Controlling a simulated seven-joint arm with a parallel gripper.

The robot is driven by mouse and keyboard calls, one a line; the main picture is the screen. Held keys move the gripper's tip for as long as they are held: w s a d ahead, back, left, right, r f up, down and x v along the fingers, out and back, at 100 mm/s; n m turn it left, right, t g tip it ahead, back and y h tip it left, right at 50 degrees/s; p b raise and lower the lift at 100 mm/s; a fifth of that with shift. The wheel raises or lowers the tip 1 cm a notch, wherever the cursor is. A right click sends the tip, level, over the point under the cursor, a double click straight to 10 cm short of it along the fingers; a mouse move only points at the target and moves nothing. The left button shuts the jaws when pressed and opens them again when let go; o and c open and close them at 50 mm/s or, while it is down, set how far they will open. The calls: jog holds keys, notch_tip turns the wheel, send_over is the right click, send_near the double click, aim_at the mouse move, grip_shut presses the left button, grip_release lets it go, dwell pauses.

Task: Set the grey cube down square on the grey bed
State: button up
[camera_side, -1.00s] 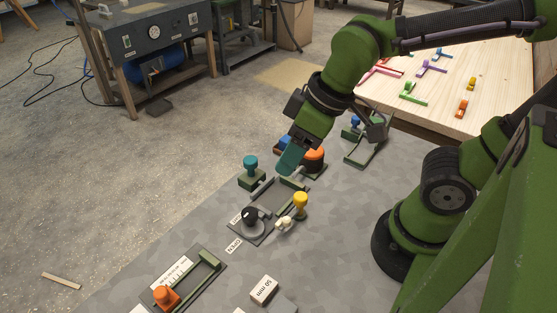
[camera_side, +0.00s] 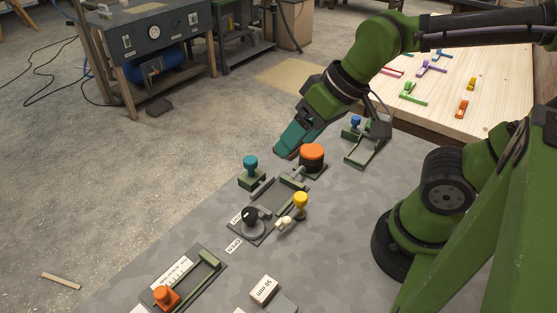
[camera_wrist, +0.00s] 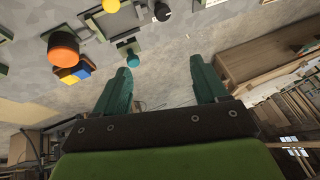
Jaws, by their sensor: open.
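My gripper (camera_side: 290,148) is beside and behind the orange round knob in the side view. In the wrist view its two teal fingers (camera_wrist: 162,84) are wide apart with nothing between them. No grey cube can be made out for certain. A grey block (camera_side: 283,306) is cut by the bottom edge of the side view, beside a pale block marked "50 mm" (camera_side: 264,290); its full shape is hidden. I cannot tell which grey surface is the bed; several grey plates lie on the mottled grey tabletop (camera_side: 330,255).
The orange knob (camera_side: 312,153), teal knob (camera_side: 250,164), yellow knob (camera_side: 301,200) and black knob (camera_side: 250,217) stand up from fixtures. A blue-and-yellow block (camera_wrist: 77,71) shows in the wrist view. A pale wooden table (camera_side: 450,65) stands behind. The tabletop's right front is clear.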

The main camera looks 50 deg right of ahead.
jog(key=s+a+f+n+g, duration=0.2)
jog(key=a+n+g, duration=0.1)
jog(key=a+n, duration=0.5)
jog(key=n+g+h, duration=0.2)
jog(key=n+h, duration=0.1)
jog(key=n, duration=2.6)
send_over(283, 310)
notch_tip(283, 310, down, 3)
jog(key=f, duration=1.1)
jog(key=shift+d+f, duration=0.15)
jog(key=shift+d, duration=0.15)
jog(key=shift+a+f, duration=0.15)
jog(key=shift+f, duration=1.2)
jog(key=shift+a+f, duration=0.1)
jog(key=shift+f, duration=1.2)
jog(key=c, duration=1.1)
